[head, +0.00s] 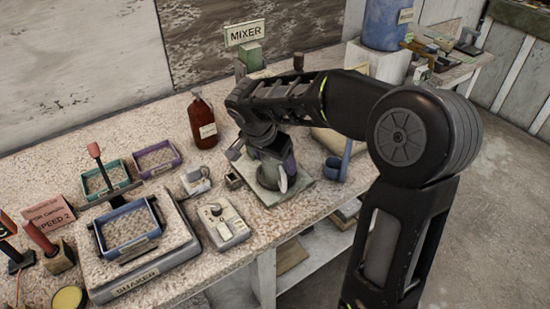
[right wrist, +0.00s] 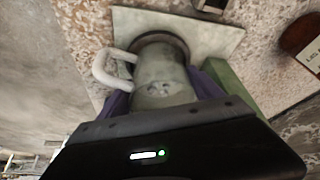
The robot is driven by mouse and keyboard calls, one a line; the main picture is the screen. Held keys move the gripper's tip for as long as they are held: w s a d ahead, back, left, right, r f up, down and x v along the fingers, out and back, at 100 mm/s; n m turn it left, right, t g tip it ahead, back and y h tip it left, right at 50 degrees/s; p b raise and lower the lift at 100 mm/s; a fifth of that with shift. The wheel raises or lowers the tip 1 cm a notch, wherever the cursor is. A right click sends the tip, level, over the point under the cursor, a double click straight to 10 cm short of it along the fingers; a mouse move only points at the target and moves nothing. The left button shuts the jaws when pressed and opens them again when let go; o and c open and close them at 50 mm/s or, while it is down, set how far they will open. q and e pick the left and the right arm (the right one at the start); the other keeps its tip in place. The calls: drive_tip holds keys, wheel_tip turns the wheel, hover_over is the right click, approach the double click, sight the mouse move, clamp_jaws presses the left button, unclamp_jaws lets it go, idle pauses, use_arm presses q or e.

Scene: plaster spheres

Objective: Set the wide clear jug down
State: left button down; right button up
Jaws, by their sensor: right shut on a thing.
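The wide clear jug (head: 268,176) looks greenish and has a pale handle. It stands upright over a pale square plate (head: 291,192) below the MIXER sign. My right gripper (head: 271,160) comes down from above and is shut on it. In the right wrist view the jug (right wrist: 165,82) sits between the purple fingers, its handle (right wrist: 104,68) at the left, with the plate (right wrist: 215,32) beyond its far end. I cannot tell whether its base touches the plate. The gripper hides part of the jug in the head view. My left gripper is out of view.
A brown bottle (head: 202,121) stands behind, left of the plate. A grey control box (head: 223,222) and a small white device (head: 195,180) lie to the left. A blue cup-like item (head: 335,169) is at the right. The shaker (head: 175,258) with its tray fills the front left.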

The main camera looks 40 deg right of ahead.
drive_tip(key=shift+f, duration=0.15)
drive_tip(key=o, duration=1.9)
drive_tip(key=shift+r, duration=0.25)
drive_tip(key=shift+a+r, duration=0.15)
drive_tip(key=shift+r, duration=0.1)
drive_tip(key=s+a+r+b, duration=0.1)
drive_tip(key=s+a+r, duration=0.1)
drive_tip(key=a, duration=0.4)
drive_tip(key=s+a+r+b, duration=0.1)
drive_tip(key=s+a+r, duration=0.1)
drive_tip(key=a, duration=0.4)
drive_tip(key=shift+s+a+b, duration=0.35)
drive_tip(key=shift+s+a, duration=0.05)
drive_tip(key=shift+s, duration=0.15)
